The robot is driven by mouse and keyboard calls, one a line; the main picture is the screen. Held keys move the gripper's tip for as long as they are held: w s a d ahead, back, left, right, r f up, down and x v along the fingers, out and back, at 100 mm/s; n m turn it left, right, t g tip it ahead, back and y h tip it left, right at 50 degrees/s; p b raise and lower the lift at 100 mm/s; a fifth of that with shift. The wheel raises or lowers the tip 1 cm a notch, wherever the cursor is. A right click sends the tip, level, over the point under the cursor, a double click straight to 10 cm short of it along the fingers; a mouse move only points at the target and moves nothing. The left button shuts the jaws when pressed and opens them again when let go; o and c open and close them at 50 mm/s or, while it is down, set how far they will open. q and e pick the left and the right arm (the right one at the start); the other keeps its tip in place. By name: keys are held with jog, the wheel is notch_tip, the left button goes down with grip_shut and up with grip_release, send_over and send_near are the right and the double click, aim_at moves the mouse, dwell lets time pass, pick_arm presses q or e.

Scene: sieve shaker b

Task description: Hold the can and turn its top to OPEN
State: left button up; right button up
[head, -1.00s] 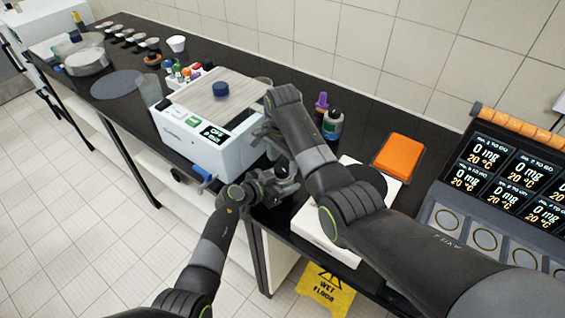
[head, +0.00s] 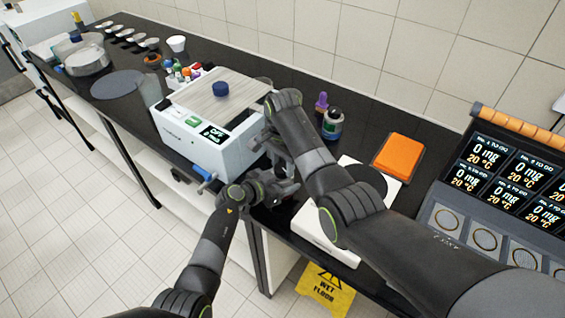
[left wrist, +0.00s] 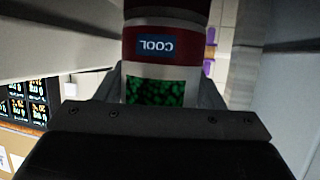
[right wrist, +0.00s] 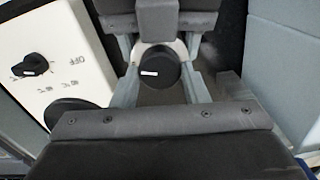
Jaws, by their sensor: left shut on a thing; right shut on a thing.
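The can shows in the left wrist view as a white body (left wrist: 165,70) with a red band, a blue COOL label that reads upside down and a green picture. My left gripper (left wrist: 163,92) is shut around this body. The can's top shows in the right wrist view as a dark round cap (right wrist: 160,72) with a short white mark. My right gripper (right wrist: 160,85) is shut with its fingers on either side of this top. No OPEN marking is readable. In the head view my arms hide the can, and both grippers meet at the bench's front edge.
A white machine (head: 205,150) with an OFF display stands left of my grippers. A white device with a black disc (head: 369,182) and a knob lies right, beneath my right arm. Dropper bottles (head: 332,124), an orange pad (head: 398,155) and a multi-display console (head: 500,190) stand farther right.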

aim_at(282, 167)
jog(key=n, duration=0.4)
dwell(0.3)
jog(key=o, duration=1)
notch_tip(282, 167, up, 12)
